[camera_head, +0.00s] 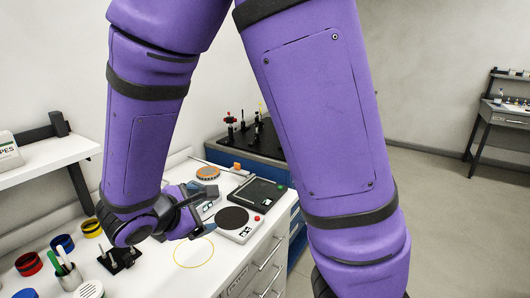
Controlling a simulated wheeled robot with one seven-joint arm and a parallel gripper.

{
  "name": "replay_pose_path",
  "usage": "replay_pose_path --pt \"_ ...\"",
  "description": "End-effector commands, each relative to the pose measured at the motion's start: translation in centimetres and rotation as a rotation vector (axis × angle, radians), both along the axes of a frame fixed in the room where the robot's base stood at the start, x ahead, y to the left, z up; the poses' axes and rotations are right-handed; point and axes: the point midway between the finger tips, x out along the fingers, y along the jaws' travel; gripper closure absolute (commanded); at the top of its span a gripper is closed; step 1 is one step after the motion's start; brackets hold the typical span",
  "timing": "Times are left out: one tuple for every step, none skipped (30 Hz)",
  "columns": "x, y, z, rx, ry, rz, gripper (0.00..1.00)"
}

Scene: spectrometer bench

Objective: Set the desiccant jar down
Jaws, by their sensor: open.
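My gripper (194,212) is low over the white bench, left of the round dark plate of a white device. It is open; the space between its fingers is partly hidden by my wrist, and I see no jar in it. A round orange-topped thing (207,172) stands just beyond the gripper; it may be the desiccant jar, but I cannot tell for sure. A white round container with a slotted lid (89,290) is at the bottom left, cut by the frame edge. A thin yellow ring (193,252) is marked on the bench, in front of the gripper, and looks empty.
The white device with the dark plate (236,221) and a black flat device (257,192) stand to the right. Red (28,264), blue (62,245) and yellow (91,228) cups, a pen cup (68,277) and a black stand (121,258) line the left.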

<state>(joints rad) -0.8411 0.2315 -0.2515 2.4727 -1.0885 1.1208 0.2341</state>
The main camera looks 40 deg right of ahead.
Motion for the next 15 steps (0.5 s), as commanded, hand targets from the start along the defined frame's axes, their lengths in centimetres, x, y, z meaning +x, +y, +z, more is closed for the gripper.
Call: replay_pose_path --pt "-0.6 -1.2 1.0 0.065 -0.016 -0.069 0.11" --pt "-1.0 -1.8 1.5 0.104 -0.022 -0.108 0.11" --pt "-1.6 -2.4 2.1 0.154 -0.03 -0.157 0.11" --pt "-2.0 -2.9 2.5 0.193 -0.039 -0.193 0.11" --pt "-2.4 -3.4 3.0 0.231 -0.048 -0.23 0.11" --pt "-3.0 -4.0 3.6 0.281 -0.06 -0.277 0.11" --pt "-3.5 -4.4 4.0 0.321 -0.07 -0.31 0.11" --pt "-3.9 -4.7 4.5 0.36 -0.081 -0.343 0.11" --pt "-4.5 -5.2 5.1 0.411 -0.097 -0.387 0.11" --pt "-5.0 -5.5 5.6 0.45 -0.111 -0.418 0.11" --pt "-5.5 -5.8 6.0 0.488 -0.123 -0.448 0.11" --pt "-6.1 -6.1 6.6 0.541 -0.142 -0.487 0.11" --pt "-6.5 -6.3 7.1 0.58 -0.159 -0.516 0.11" --pt "-7.0 -6.5 7.6 0.619 -0.175 -0.543 0.11" --pt "-7.6 -6.8 8.2 0.669 -0.198 -0.577 0.11"
